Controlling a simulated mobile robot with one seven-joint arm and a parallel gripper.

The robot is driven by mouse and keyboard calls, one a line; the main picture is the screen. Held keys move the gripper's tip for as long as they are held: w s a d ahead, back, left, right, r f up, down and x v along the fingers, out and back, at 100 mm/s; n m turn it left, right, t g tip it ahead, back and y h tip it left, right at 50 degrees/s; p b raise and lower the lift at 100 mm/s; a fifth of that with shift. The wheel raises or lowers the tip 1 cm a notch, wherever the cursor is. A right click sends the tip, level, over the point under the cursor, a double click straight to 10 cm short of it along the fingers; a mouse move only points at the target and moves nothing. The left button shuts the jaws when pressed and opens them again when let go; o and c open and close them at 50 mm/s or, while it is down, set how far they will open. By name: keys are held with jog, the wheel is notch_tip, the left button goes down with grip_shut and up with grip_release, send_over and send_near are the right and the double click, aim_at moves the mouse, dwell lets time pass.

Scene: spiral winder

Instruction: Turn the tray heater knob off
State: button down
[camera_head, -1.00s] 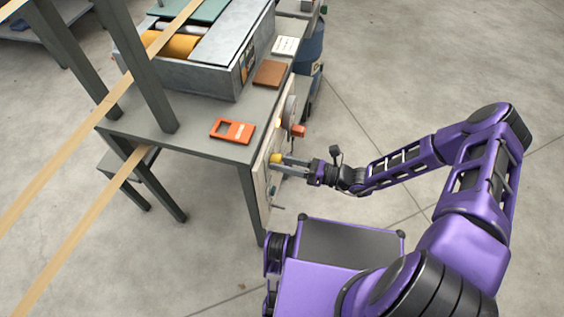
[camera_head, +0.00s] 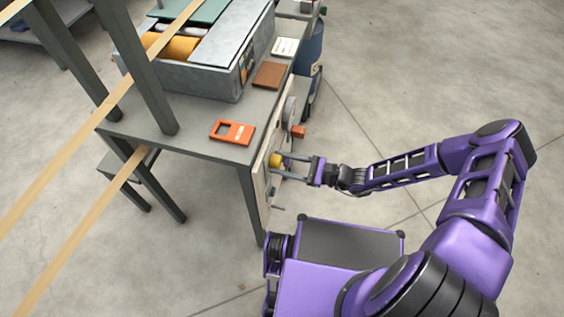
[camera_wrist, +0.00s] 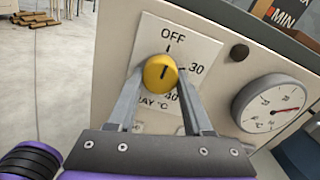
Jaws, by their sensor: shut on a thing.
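The tray heater knob (camera_wrist: 160,72) is yellow and round, on a white dial plate (camera_wrist: 200,48) marked OFF, 30 and 40. In the wrist view the dark line on the knob stands nearly upright, towards the tick below OFF. My gripper (camera_wrist: 163,78) is shut on the knob, one finger on each side. In the head view the knob (camera_head: 275,160) sits on the panel at the table's end, and my gripper (camera_head: 279,166) reaches it from the right. The lower part of the plate's lettering is partly hidden by the fingers.
A round gauge with a red needle (camera_wrist: 272,108) and a small dark button (camera_wrist: 239,52) are beside the dial plate. An orange-red part (camera_head: 298,131) juts from the panel farther along. An orange object (camera_head: 232,131) lies on the tabletop. Open floor lies to the right.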

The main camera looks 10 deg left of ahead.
dwell(0.4)
jog(key=shift+c, duration=1.5)
grip_release()
jog(key=s+d, duration=0.1)
jog(key=d, duration=1.6)
jog(key=shift+s+d, duration=0.2)
